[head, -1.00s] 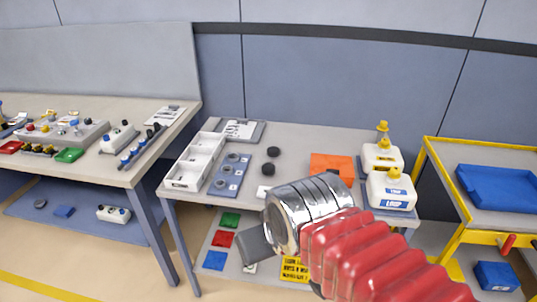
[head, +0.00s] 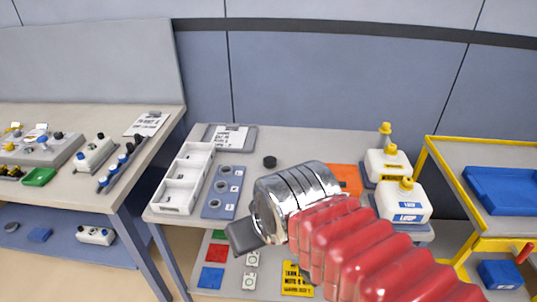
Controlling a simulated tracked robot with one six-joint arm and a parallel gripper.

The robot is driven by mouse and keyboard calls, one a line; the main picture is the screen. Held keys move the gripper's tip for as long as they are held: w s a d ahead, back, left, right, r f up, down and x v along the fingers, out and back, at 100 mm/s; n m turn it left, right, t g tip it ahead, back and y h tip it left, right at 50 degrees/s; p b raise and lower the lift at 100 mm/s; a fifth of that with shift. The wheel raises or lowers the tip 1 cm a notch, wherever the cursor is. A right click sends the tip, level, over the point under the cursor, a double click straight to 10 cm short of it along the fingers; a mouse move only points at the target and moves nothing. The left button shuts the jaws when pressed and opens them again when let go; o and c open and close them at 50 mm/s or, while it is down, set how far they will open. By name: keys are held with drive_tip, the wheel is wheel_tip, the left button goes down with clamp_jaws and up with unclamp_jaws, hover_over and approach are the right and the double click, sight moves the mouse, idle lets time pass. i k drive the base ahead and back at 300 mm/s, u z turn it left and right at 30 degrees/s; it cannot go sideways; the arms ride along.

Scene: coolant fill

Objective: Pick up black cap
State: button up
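A black cap (head: 270,162) lies on the grey bench top (head: 290,137), right of the white divided tray. It is clear of my arm in the picture. A second black cap is not visible now; my chrome wrist covers the area in front of the first. My gripper (head: 243,236) shows as a dark grey block at the left end of my wrist, in front of the bench in the picture. Its fingers cannot be told apart, so its opening and any contents are unclear.
A white divided tray (head: 186,178) and a blue-grey numbered holder (head: 221,193) stand at the bench's left. A clipboard (head: 229,138) lies behind them. White yellow-capped jugs (head: 404,203) stand at the right, beside a partly hidden orange mat (head: 346,178).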

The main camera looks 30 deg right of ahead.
sight(270, 162)
drive_tip(key=u, duration=0.05)
drive_tip(key=i, duration=1.05)
drive_tip(key=u, duration=0.05)
